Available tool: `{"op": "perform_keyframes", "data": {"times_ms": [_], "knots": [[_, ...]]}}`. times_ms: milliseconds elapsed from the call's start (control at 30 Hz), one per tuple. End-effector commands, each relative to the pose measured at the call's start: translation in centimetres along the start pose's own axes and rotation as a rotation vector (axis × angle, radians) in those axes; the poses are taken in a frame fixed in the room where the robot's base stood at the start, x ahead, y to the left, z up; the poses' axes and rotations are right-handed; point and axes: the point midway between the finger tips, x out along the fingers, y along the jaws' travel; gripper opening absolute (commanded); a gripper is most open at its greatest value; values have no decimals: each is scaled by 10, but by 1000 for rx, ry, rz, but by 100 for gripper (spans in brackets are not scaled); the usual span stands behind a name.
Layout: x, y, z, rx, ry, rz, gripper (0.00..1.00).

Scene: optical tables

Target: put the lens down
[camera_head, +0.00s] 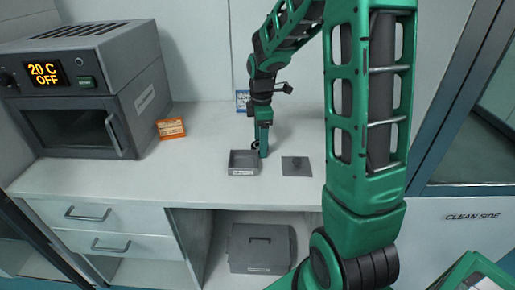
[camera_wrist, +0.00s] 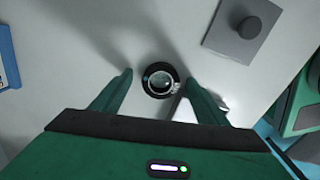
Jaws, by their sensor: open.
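The lens (camera_wrist: 161,81), a small round glass in a black ring, appears to rest on the white bench top between my fingers. My gripper (camera_wrist: 159,78) is open, with a finger on each side of the lens and a visible gap on both sides. In the head view, my gripper (camera_head: 261,153) points down at the bench, just behind the right end of a small grey tray. The lens shows there only as a small dark ring (camera_head: 256,145) beside the fingers.
The grey open tray (camera_head: 243,172) stands close by on the left. A flat grey plate (camera_head: 290,172) with a dark round piece lies to the right. A grey oven (camera_head: 80,90) and an orange label card (camera_head: 171,128) stand further left. Bare bench (camera_head: 205,120) lies behind the tray.

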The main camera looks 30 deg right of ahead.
Motion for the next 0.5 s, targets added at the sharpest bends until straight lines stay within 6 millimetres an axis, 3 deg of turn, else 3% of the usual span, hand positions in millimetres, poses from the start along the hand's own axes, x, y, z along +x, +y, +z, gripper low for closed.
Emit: {"op": "perform_keyframes", "data": {"times_ms": [233, 433, 500], "knots": [[2, 0, 0, 0, 0, 0, 68], [2, 0, 0, 0, 0, 1, 22], [2, 0, 0, 0, 0, 1, 19]]}}
